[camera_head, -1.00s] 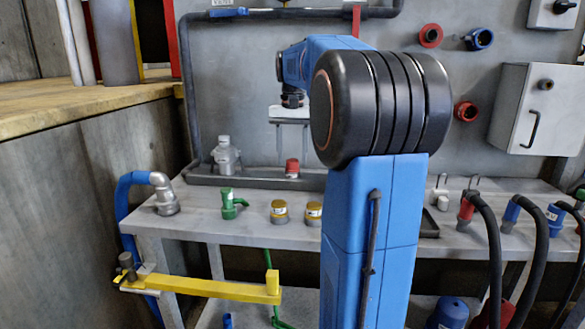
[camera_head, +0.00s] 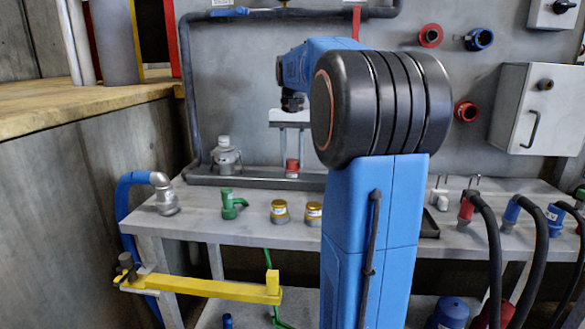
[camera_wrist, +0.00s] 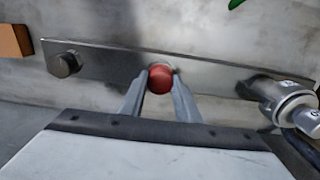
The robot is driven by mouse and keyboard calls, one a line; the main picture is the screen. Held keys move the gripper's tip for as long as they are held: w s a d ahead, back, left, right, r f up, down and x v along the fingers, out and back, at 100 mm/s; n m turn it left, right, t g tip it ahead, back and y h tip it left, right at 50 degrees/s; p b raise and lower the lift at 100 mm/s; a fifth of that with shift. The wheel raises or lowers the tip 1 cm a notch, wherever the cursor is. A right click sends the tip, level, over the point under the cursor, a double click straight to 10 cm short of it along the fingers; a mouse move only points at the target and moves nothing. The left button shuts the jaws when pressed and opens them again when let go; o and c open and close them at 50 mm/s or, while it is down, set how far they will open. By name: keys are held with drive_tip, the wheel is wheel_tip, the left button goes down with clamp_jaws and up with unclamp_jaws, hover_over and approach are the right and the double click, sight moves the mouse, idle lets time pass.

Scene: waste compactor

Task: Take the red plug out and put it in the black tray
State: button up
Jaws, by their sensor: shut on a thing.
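The red plug (camera_head: 292,164) stands upright at the long dark strip along the back of the grey bench. My gripper (camera_head: 292,153) reaches down over it, with one finger on each side. In the wrist view the plug's round red top (camera_wrist: 160,78) shows between the fingertips of my gripper (camera_wrist: 160,88), which is shut on it. The plug's lower part is hidden, and it appears still seated in the metal strip (camera_wrist: 110,62). The black tray (camera_head: 430,228) lies on the bench to the right, mostly hidden behind my arm.
A silver fitting (camera_head: 225,157) stands left of the plug on the strip. A green fitting (camera_head: 230,204) and two yellow-topped caps (camera_head: 279,211) sit nearer the bench front. Red and blue hose connectors (camera_head: 467,208) stand at the right. Bench between strip and caps is bare.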

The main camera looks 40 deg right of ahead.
drive_tip(key=n, duration=0.5)
idle(0.4)
drive_tip(key=n, duration=0.5)
drive_tip(key=shift+n, duration=0.3)
drive_tip(key=n, duration=0.4)
drive_tip(key=shift+n, duration=0.4)
drive_tip(key=n, duration=0.5)
idle(0.3)
